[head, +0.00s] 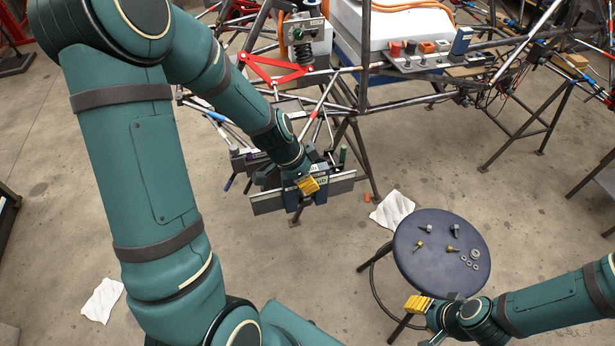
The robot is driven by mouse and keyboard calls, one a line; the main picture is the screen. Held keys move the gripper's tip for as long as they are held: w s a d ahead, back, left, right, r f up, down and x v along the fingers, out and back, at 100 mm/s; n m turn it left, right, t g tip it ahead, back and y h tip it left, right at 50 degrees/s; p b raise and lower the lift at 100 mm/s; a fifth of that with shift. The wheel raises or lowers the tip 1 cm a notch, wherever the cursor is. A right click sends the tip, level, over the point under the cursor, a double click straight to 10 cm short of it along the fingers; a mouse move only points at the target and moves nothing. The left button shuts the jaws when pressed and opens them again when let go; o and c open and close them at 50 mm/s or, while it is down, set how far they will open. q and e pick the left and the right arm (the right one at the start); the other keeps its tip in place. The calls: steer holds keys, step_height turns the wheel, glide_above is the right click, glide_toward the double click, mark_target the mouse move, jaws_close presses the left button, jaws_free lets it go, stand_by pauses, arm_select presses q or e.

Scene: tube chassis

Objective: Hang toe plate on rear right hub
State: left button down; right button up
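The toe plate (268,204) is a long, flat grey plate below the near corner of the tube chassis. It lies nearly level, its right end slightly higher in the picture. My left gripper (308,186) is at its middle and appears shut on it, with yellow finger pads showing; the far finger is hidden. The rear right hub is largely hidden behind the plate and my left arm, so I cannot tell whether the plate touches it. My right gripper (420,304) is low beside the stool, away from the plate; its finger gap is unclear.
A round dark stool (420,262) carries several bolts and washers. A red suspension arm (275,70) and dark tubes of the chassis (362,60) are above the plate. White cloths (392,211) lie on the floor. Open floor lies right of the stool.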

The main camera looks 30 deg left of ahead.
arm_select(q)
steer(key=shift+f, duration=0.6)
steer(key=shift+f, duration=0.5)
steer(key=shift+f, duration=0.3)
steer(key=c, duration=0.9)
jaws_free()
steer(key=shift+o, duration=0.2)
steer(key=shift+r, duration=0.1)
steer(key=v, duration=1.1)
steer(key=shift+s+a+r, duration=0.15)
steer(key=shift+s+r, duration=0.05)
steer(key=shift+r, duration=0.15)
